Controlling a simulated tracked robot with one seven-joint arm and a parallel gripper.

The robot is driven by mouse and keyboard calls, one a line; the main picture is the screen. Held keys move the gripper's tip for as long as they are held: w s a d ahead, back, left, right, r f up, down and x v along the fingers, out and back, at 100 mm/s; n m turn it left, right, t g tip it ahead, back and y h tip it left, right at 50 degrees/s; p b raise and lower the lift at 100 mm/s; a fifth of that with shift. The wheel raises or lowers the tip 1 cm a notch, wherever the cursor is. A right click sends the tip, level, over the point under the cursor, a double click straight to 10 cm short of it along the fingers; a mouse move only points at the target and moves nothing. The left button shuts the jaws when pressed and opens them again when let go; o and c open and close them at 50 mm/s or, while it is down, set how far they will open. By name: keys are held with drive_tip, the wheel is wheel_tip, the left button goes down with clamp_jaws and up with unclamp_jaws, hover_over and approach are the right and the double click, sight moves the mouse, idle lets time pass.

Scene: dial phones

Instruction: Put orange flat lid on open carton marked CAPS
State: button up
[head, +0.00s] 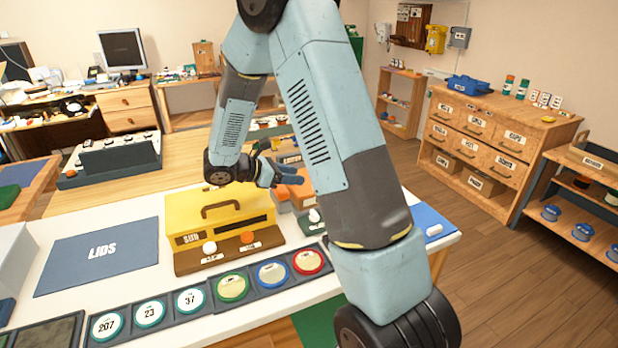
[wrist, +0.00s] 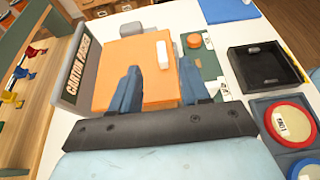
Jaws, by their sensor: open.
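An orange flat panel (wrist: 112,88), which looks like the orange lid, lies below my gripper in the wrist view, with a white block (wrist: 163,55) on its right part. In the head view, a bit of orange (head: 293,188) shows beside my gripper (head: 278,173). My gripper (wrist: 160,88) is open, its blue fingers apart over the panel; I cannot tell whether they touch it. A black open square box (wrist: 262,72) with a small label stands to the right in the wrist view. I cannot read CAPS on it, and no carton clearly marked CAPS shows.
An upright CARTON PACKER sign (wrist: 75,66) borders the panel's left. A yellow box with a handle (head: 222,212) stands left of my arm, near the blue LIDS mat (head: 97,264), which is bare. A row of round dials (head: 190,300) lines the table's front.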

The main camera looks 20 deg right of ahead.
drive_tip(key=s+a+r+m+t+y, duration=0.2)
drive_tip(key=s+r+m+y, duration=0.4)
drive_tip(key=s+r+m, duration=0.3)
drive_tip(key=s+a+r+m+t+y, duration=0.2)
drive_tip(key=s+r+m+y, duration=0.5)
drive_tip(key=s+r, duration=0.5)
drive_tip(key=s+m+t, duration=0.1)
drive_tip(key=s, duration=0.5)
drive_tip(key=shift+s+m+t, duration=0.3)
drive_tip(key=shift+m, duration=0.1)
drive_tip(key=shift+a, duration=0.1)
